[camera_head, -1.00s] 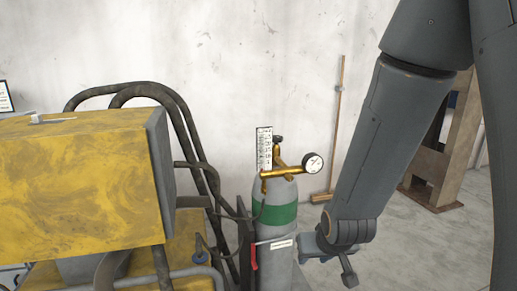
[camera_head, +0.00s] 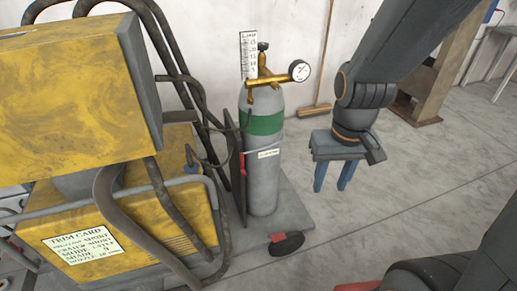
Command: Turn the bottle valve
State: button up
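A grey gas bottle (camera_head: 262,180) with a green band stands upright on a cart, right of the yellow machine. On its top sits a brass regulator (camera_head: 268,80) with a round gauge (camera_head: 300,71) on the right and a small dark valve knob (camera_head: 263,46) at the top. A white scale plate (camera_head: 249,55) stands beside the knob. My gripper (camera_head: 334,178) hangs to the right of the bottle, lower than the regulator, apart from it. Its two blue fingers point down and are spread, with nothing between them.
The yellow machine (camera_head: 70,90) with dark hoses fills the left side. The cart's base plate and black wheel (camera_head: 287,243) jut out below the bottle. A broom (camera_head: 316,108) leans on the wall behind. The floor to the right is mostly clear.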

aim_at(262, 46)
jog(key=z, duration=3.6)
jog(key=k, duration=1.1)
jog(key=u, duration=2)
jog(key=i, duration=0.5)
jog(key=u, duration=0.05)
